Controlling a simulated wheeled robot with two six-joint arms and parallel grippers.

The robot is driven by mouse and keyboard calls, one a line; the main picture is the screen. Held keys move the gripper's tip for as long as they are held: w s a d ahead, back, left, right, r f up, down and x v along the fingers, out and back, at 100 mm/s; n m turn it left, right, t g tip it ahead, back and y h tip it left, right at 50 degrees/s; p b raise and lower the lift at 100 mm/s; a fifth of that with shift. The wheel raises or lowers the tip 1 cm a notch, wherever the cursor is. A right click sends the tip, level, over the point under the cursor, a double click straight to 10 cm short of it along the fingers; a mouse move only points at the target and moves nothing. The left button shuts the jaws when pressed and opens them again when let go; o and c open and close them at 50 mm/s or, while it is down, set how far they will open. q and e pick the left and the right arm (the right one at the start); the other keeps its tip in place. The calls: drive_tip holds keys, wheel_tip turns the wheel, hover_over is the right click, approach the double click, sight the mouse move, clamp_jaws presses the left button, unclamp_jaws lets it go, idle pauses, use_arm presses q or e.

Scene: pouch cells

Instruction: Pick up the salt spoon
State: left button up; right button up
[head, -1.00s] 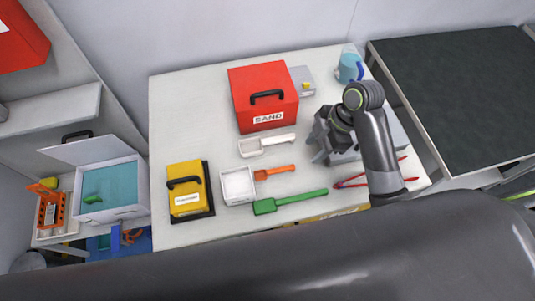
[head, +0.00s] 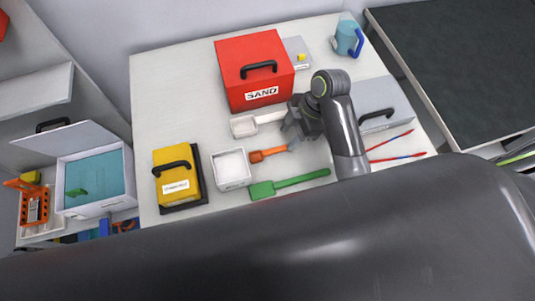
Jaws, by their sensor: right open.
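Three spoons lie on the white table: a white scoop (head: 245,126), an orange spoon (head: 262,155) and a green spoon (head: 285,186). No label shows which one is the salt spoon. The orange spoon's bowl end lies beside an open white box (head: 232,168) with white contents. My right gripper (head: 294,144) is open, at the handle end of the orange spoon and just below the white scoop's handle. It hides part of both handles; I cannot tell whether it touches either. My left gripper is not in view.
A red SAND box (head: 255,80) stands behind the spoons, a yellow box (head: 177,175) to the left. A grey case (head: 378,98), red-blue tongs-like sticks (head: 395,145) and a blue-handled jug (head: 347,39) are on the right. The table's left part (head: 165,110) is clear.

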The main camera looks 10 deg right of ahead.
sight(278, 149)
drive_tip(key=shift+p+x, duration=0.65)
drive_tip(key=shift+x, duration=2.5)
drive_tip(key=shift+s+a, duration=0.1)
drive_tip(key=shift+c, duration=0.3)
drive_tip(key=shift+r, duration=0.1)
clamp_jaws()
